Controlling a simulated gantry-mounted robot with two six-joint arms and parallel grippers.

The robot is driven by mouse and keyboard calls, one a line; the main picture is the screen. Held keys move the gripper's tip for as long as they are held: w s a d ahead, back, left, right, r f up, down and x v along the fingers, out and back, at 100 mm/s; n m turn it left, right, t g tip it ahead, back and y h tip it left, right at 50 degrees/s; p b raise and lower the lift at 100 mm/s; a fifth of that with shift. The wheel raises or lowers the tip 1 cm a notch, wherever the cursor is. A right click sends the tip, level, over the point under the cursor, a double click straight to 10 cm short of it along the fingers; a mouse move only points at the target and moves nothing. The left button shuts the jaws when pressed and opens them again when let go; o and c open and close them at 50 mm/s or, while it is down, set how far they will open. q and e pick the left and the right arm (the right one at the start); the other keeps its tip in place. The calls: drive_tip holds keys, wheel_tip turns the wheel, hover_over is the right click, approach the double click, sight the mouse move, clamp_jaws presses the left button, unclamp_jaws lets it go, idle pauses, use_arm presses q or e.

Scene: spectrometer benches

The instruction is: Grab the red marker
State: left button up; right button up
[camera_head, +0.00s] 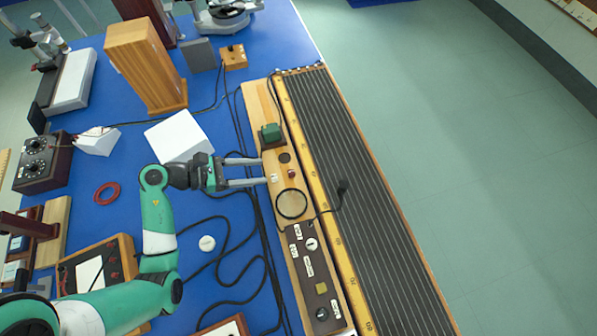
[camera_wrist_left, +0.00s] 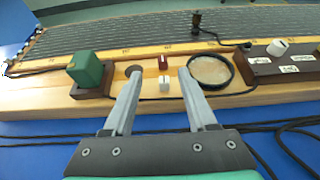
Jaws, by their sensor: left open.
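The red marker (camera_head: 291,174) is a small dark red piece on the wooden strip, beside the ribbed board. It also shows in the left wrist view (camera_wrist_left: 163,63), beyond a small white piece (camera_wrist_left: 165,84). My left gripper (camera_head: 264,171) is open and empty, its fingers pointing at the strip. In the left wrist view my left gripper (camera_wrist_left: 159,75) has the white piece between its fingertips in the picture, with the red marker a little farther out. No contact with either piece can be made out. My right gripper is not in view.
A green block (camera_head: 270,132) and a round black-rimmed disc (camera_head: 291,203) flank the two pieces. The long ribbed board (camera_head: 345,150) lies beyond. Black cables (camera_head: 262,240) run across the blue bench.

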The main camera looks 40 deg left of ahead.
sight(292, 171)
use_arm(q)
drive_tip(key=b+x, duration=0.2)
drive_tip(key=x, duration=0.3)
drive_tip(key=shift+w+d+f, duration=0.2)
drive_tip(key=shift+w, duration=0.05)
drive_tip(key=shift+w+d+f, duration=0.1)
drive_tip(key=shift+w+d, duration=0.05)
drive_tip(key=shift+w, duration=0.25)
drive_tip(key=x, duration=0.1)
drive_tip(key=b+x, duration=0.1)
drive_tip(key=x, duration=0.1)
drive_tip(key=b+x, duration=0.1)
drive_tip(key=x, duration=0.1)
drive_tip(key=shift+s+d+f, duration=0.2)
drive_tip(key=shift+s+f, duration=0.05)
drive_tip(key=shift+f, duration=0.05)
drive_tip(key=shift+w, duration=0.1)
clamp_jaws()
